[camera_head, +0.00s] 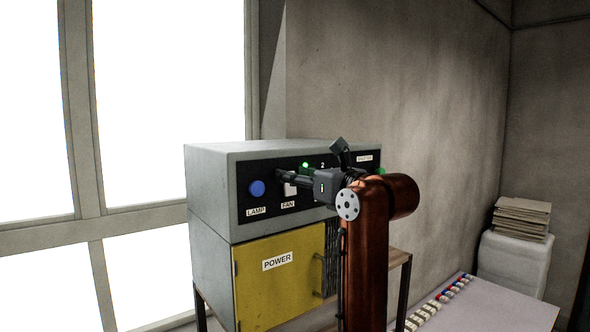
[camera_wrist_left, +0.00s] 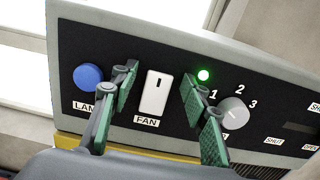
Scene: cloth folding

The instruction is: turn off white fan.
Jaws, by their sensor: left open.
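The white fan switch (camera_wrist_left: 155,95) is a rocker above the FAN label on the black panel. It also shows, partly covered, in the head view (camera_head: 290,189). My left gripper (camera_wrist_left: 159,82) is open, with one green-padded finger on each side of the switch in the wrist view. In the head view the left gripper (camera_head: 283,178) reaches to the panel front at the switch. I cannot tell whether a finger touches it. A green light (camera_wrist_left: 204,75) glows right of the switch. My right gripper is not in view.
A blue LAMP button (camera_wrist_left: 88,77) is left of the switch, close to the left finger. A grey numbered knob (camera_wrist_left: 233,112) is to the right. Below the grey box is a yellow POWER door (camera_head: 278,284). A table (camera_head: 490,308) with small coloured items stands at right.

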